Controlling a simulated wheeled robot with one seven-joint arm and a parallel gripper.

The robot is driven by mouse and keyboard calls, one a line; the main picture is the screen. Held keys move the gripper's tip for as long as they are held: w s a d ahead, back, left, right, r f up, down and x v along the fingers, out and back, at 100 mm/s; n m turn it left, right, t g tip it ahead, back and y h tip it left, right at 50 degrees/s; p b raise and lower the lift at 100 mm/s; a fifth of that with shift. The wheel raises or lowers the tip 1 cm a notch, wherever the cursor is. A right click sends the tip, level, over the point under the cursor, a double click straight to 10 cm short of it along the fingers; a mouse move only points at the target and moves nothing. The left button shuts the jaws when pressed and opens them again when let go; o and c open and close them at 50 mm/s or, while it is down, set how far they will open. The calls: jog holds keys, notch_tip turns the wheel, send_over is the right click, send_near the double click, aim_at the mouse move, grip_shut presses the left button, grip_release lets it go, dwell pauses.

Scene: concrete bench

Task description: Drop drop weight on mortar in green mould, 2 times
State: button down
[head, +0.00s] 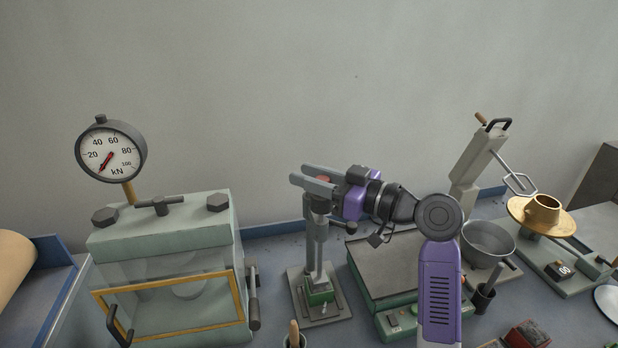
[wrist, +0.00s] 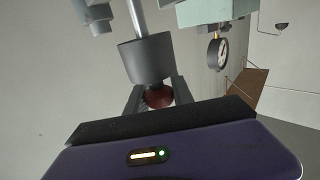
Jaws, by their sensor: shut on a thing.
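The green mould (head: 320,296) sits at the foot of a grey stand with upright rods, on a square plate. The mortar inside it cannot be made out. The drop weight is a dark grey cylinder (wrist: 146,61) with a red knob, around or in line with a metal rod. In the head view it is mostly hidden just under my gripper, high above the mould. My gripper (head: 312,179) is level, pointing left at the top of the stand. In the wrist view, my gripper (wrist: 158,98) is shut on the red knob, one finger on each side.
A glass-fronted press (head: 165,235) with a kN gauge (head: 110,150) stands left of the stand. A green-based balance (head: 385,265) is close on the right, with a metal bowl (head: 488,240) and a brass flow table (head: 541,214) beyond. A wooden handle (head: 295,333) stands in front.

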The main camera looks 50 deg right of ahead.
notch_tip(320, 180, up, 7)
jog(key=p, duration=0.3)
jog(key=c, duration=1.1)
grip_release()
jog(key=shift+c, duration=0.2)
jog(key=shift+f, duration=0.15)
